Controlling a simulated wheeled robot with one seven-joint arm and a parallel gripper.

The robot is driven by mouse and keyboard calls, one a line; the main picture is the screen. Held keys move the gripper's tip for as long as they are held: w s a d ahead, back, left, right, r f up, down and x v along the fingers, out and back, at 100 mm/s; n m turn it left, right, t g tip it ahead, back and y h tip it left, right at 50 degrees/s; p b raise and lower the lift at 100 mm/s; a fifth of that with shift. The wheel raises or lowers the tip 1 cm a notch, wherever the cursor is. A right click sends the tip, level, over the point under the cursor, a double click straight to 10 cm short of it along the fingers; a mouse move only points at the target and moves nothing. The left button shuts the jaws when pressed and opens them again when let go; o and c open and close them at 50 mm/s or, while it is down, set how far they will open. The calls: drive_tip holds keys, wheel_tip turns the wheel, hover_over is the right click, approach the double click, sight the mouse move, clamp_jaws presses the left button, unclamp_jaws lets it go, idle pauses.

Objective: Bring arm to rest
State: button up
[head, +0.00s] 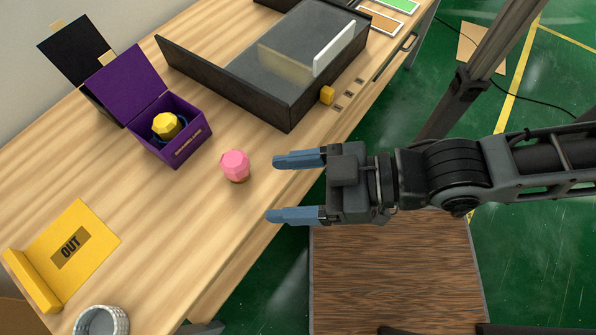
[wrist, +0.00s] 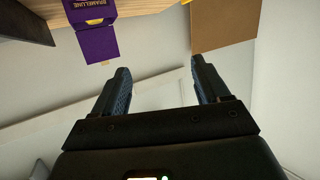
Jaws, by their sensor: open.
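My gripper (head: 298,187) is open and empty in the head view. Its two blue fingers point left, beyond the table's front edge. A pink faceted object (head: 235,164) stands on the wooden table (head: 195,225), just left of the fingertips and apart from them. In the wrist view the open fingers of my gripper (wrist: 158,85) have nothing between them.
An open purple box (head: 178,140) holds a yellow faceted piece (head: 166,124). A dark tray (head: 285,105) stands at the back. A yellow OUT stand (head: 72,250) and a grey round container (head: 101,321) are at front left. Bare table lies between.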

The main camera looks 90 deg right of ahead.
drive_tip(key=shift+s+d+r+n+t+y, duration=0.15)
drive_tip(key=shift+s+r+n+t+y, duration=0.15)
drive_tip(key=shift+s+r, duration=0.55)
drive_tip(key=shift+w+r, duration=0.1)
drive_tip(key=shift+f+b, duration=0.75)
